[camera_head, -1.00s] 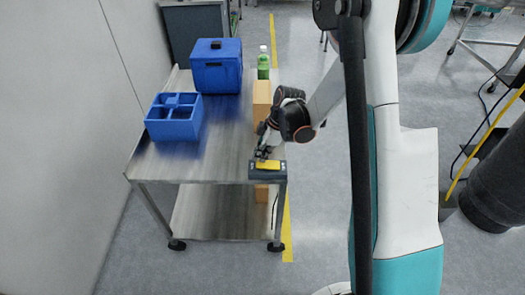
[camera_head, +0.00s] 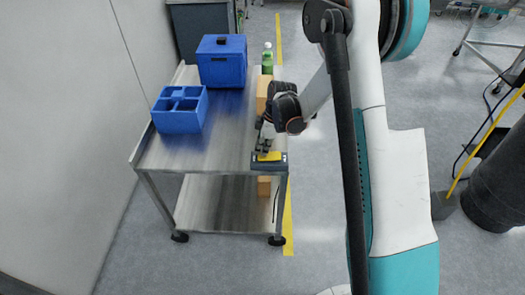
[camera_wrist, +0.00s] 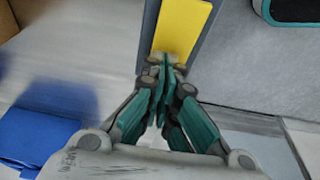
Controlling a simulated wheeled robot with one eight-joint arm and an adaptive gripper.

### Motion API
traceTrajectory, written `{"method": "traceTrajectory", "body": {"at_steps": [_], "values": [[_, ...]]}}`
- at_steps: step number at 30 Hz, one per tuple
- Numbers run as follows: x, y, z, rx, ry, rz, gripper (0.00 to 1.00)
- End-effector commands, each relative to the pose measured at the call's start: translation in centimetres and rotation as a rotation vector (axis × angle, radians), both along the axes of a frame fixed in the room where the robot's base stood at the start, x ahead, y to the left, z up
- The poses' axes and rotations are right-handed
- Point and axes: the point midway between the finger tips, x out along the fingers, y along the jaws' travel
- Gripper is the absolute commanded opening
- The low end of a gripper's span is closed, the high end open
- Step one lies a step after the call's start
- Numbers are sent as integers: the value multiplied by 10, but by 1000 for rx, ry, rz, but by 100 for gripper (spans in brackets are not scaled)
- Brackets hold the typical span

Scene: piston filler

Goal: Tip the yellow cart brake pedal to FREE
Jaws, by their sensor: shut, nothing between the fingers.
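The yellow brake pedal (camera_head: 269,156) sits in a dark base (camera_head: 257,165) at the near right corner of the steel cart (camera_head: 205,150). In the wrist view the yellow pedal (camera_wrist: 182,28) shows at the top, in its grey-blue housing (camera_wrist: 148,30). My gripper (camera_head: 263,148) is shut and empty, at the far edge of the pedal. In the wrist view its closed fingertips (camera_wrist: 166,62) lie at the pedal's lower end; I cannot tell whether they touch it. The pedal's tilt and any lettering are too small to read.
A blue divided tray (camera_head: 180,125) and a blue lidded box (camera_head: 221,62) stand on the cart's left and back. A green bottle (camera_head: 267,60) and a cardboard box (camera_head: 262,92) stand along the right edge, close to my arm. The cart's middle is clear.

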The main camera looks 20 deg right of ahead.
Motion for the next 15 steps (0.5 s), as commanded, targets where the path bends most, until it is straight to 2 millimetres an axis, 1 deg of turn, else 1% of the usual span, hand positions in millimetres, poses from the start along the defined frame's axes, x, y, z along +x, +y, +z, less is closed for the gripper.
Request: {"method": "traceTrajectory", "body": {"at_steps": [15], "values": [[-5, -14, 8, 0, 0, 0, 0]]}}
